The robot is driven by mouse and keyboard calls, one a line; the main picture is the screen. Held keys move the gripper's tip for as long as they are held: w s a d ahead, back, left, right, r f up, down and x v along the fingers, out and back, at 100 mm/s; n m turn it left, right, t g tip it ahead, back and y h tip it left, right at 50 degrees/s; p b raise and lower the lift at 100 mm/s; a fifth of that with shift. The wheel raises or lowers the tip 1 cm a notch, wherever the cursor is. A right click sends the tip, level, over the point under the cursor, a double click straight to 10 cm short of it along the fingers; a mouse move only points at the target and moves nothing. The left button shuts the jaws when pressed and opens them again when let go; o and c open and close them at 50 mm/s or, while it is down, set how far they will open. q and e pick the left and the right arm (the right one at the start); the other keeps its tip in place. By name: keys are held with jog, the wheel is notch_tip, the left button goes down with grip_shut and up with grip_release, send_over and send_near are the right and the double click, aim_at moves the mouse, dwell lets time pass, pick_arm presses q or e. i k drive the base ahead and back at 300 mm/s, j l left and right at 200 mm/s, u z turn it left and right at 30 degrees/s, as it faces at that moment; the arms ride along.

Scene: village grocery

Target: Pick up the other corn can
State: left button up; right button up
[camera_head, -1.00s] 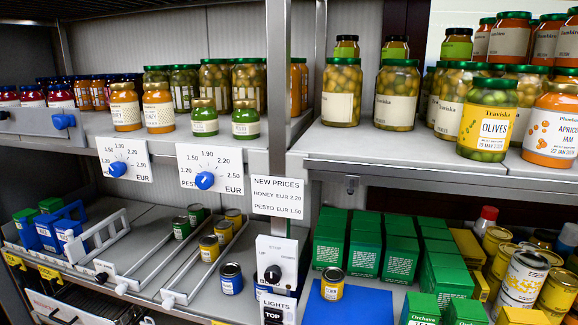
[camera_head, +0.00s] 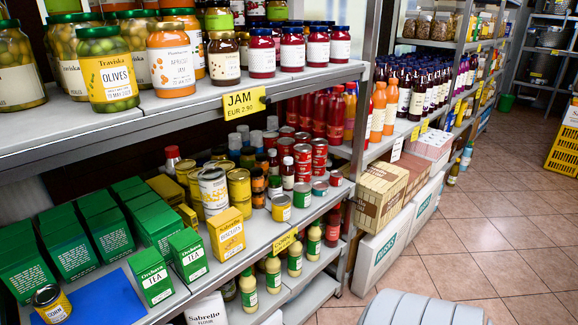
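Larger yellow cans (camera_head: 239,188) stand behind, partly hidden by one another. Neither of my grippers shows in the head view.
Green tea boxes (camera_head: 152,276) crowd the left of the middle shelf (camera_head: 262,236). Jars line the upper shelf (camera_head: 170,105), which overhangs it. Red cans (camera_head: 303,155) stand farther right. Cardboard boxes (camera_head: 380,195) sit beyond the shelf end. The tiled floor (camera_head: 500,230) at right is open.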

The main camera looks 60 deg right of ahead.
aim_at(281, 202)
jog(key=l+z, duration=0.1)
jog(key=z, duration=1.65)
